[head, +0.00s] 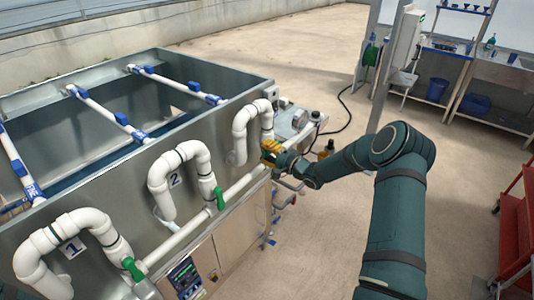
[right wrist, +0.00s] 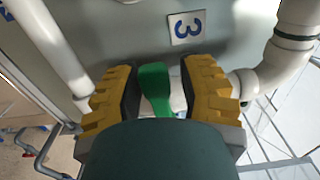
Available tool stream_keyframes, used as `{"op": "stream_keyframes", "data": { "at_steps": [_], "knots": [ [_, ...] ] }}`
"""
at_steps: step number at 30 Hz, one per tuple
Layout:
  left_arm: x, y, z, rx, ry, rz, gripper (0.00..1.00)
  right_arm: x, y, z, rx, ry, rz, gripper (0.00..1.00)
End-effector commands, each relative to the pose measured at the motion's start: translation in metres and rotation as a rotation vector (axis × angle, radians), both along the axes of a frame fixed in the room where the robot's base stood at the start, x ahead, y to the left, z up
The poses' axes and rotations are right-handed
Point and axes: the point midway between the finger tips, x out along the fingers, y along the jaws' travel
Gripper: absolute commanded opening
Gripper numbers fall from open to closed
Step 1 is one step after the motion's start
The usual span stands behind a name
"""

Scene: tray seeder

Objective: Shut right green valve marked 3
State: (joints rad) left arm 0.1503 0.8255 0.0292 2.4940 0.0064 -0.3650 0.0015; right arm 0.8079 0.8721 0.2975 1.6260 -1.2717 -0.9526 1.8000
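The green valve handle by the 3 label shows in the right wrist view (right wrist: 155,88). It lies between the two yellow fingers of my right gripper (right wrist: 160,90), which are spread apart. A gap shows between the handle and the right-hand finger; whether the left-hand finger touches it I cannot tell. The label 3 (right wrist: 187,27) is on the grey tank wall just beyond. In the head view my right gripper (head: 270,150) is at the third white pipe loop (head: 243,120) and hides that handle. My left gripper is not in view.
Green valve handles 2 (head: 219,198) and 1 (head: 132,268) are along the same white pipe, to the left. The grey tank (head: 110,185) stands behind the pipes. A red cart (head: 516,235) is at the far right. The floor between is clear.

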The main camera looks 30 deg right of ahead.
Motion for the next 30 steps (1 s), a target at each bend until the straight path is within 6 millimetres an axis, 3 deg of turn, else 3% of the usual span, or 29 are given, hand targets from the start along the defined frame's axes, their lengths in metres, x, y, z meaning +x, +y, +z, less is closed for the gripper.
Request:
{"op": "stream_keyframes", "data": {
  "at_steps": [14,30],
  "knots": [
    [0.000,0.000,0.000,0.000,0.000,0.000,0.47,-0.009,-0.005,-0.002,-0.004,0.006,-0.003,0.57],
    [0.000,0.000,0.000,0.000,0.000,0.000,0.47,-0.097,-0.041,-0.002,-0.003,0.004,-0.001,0.57]
  ]
}}
